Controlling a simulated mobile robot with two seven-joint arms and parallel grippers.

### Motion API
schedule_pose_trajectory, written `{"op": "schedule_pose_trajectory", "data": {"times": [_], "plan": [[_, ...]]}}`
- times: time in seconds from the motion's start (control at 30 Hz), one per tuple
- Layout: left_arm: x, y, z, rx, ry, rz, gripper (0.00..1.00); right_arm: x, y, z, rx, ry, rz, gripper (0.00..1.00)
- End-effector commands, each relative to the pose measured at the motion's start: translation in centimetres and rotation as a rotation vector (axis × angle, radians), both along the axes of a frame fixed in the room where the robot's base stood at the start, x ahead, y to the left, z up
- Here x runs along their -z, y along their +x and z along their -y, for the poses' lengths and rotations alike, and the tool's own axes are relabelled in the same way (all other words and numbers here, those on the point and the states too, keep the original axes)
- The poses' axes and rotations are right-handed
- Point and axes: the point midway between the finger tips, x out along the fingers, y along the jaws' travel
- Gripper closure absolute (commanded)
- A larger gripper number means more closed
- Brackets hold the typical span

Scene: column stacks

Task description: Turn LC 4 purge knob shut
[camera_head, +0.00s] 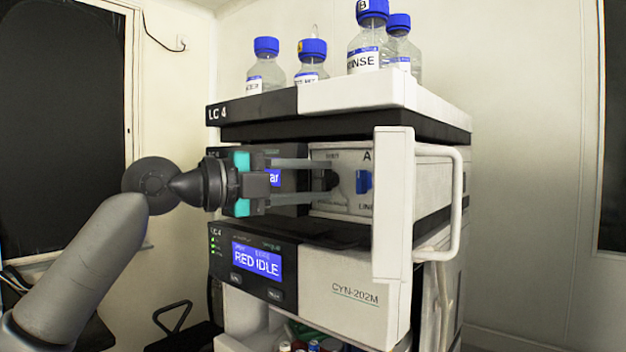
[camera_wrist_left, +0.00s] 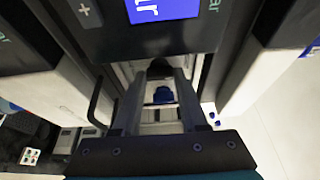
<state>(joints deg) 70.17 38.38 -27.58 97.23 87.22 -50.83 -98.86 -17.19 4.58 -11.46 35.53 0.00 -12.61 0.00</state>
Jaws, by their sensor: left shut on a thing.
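The LC 4 stack (camera_head: 218,114) stands in the middle of the head view, with an open bay in its middle module. A black knob (camera_head: 330,181) sits on the pale panel inside the bay. My left gripper (camera_head: 326,180) reaches in from the left with its long fingers level, one above and one below the knob, shut on it. In the left wrist view the dark knob (camera_wrist_left: 160,70) shows between the fingertips, partly hidden. A blue knob (camera_head: 363,181) is just to the right, apart from the fingers. My right gripper is out of view.
An open white door (camera_head: 393,230) with a handle (camera_head: 457,205) stands right of the bay. Blue-capped bottles (camera_head: 365,55) stand on top. Free room lies left of the stack.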

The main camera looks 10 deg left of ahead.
Motion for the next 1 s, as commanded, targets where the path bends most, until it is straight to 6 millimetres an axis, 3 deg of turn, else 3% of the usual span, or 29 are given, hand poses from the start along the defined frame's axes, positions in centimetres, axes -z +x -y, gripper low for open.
{"op": "schedule_pose_trajectory", "data": {"times": [0.17, 0.2, 0.3, 0.67, 1.0], "plan": [[0.0, 0.0, 0.0, 0.0, 0.004, 0.002, 1.0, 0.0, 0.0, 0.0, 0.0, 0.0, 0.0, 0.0], [0.0, 0.0, 0.0, 0.0, 0.003, 0.003, 0.54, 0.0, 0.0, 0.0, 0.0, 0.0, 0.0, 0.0], [0.0, 0.0, 0.0, 0.0, 0.003, 0.002, 0.45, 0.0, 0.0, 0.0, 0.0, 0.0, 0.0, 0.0], [0.1, -0.5, -0.7, -0.002, 0.0, 0.001, 0.45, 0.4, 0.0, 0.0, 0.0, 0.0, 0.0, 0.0], [0.4, -4.9, -6.5, -0.005, 0.003, 0.003, 0.45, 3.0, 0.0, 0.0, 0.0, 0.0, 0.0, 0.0]]}}
